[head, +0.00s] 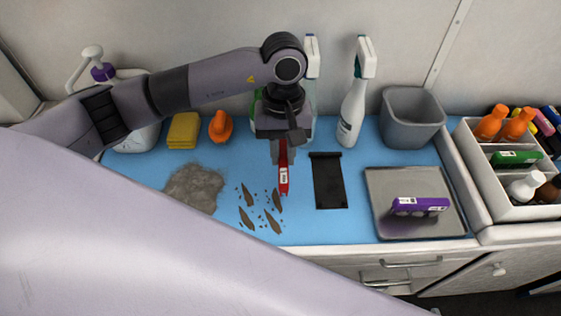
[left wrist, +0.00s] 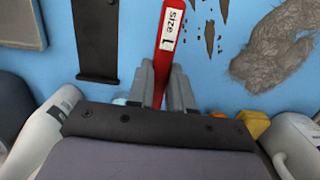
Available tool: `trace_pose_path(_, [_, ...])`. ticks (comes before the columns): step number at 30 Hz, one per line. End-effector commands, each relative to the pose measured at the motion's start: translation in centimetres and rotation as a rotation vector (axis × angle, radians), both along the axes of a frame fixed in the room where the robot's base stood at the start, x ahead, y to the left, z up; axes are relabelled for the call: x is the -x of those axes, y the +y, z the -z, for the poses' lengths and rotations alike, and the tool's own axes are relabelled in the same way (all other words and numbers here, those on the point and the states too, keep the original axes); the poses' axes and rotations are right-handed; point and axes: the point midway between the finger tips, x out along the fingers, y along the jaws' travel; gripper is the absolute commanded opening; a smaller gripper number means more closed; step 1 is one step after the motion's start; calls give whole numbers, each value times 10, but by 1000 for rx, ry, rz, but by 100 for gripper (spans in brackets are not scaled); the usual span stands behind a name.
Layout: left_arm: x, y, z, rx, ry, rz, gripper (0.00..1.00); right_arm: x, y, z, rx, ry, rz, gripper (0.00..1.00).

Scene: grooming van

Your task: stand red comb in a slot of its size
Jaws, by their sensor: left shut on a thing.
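My left gripper (head: 283,154) is shut on the upper end of a red comb (head: 284,180) over the blue counter mat. The comb points down, and its lower end is close to several brown marks. In the left wrist view my left gripper (left wrist: 162,85) grips the red comb (left wrist: 170,30), whose white label reads "size L". I cannot tell whether the comb touches the mat. A purple piece (head: 420,206) with a white label and dark round openings is on the metal tray (head: 390,181). I cannot make out any slot. My right gripper is not in view.
A black strip (head: 328,185) lies right of the comb. Grey fluff (head: 193,188) and brown tufts (head: 247,195) lie to its left. A spray bottle (head: 351,112), a grey bin (head: 410,118) and a yellow sponge (head: 183,130) stand behind. A white divided box (head: 505,212) holds bottles at right.

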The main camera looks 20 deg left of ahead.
Motion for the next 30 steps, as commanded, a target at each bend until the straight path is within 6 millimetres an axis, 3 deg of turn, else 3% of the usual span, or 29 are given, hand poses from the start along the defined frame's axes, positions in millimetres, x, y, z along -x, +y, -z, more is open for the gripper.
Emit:
trace_pose_path(12, [1, 0, 43, 0, 1, 1, 0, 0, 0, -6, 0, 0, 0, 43])
trace_pose_path(23, [0, 0, 47, -1, -2, 1, 0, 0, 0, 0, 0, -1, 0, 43])
trace_pose_path(24, [0, 0, 46, -1, -2, 1, 27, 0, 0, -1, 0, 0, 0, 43])
trace_pose_path(26, [0, 0, 46, -1, -2, 1, 46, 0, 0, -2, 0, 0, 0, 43])
trace_pose_path(30, [0, 0, 46, 0, -1, 1, 46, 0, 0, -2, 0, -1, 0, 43])
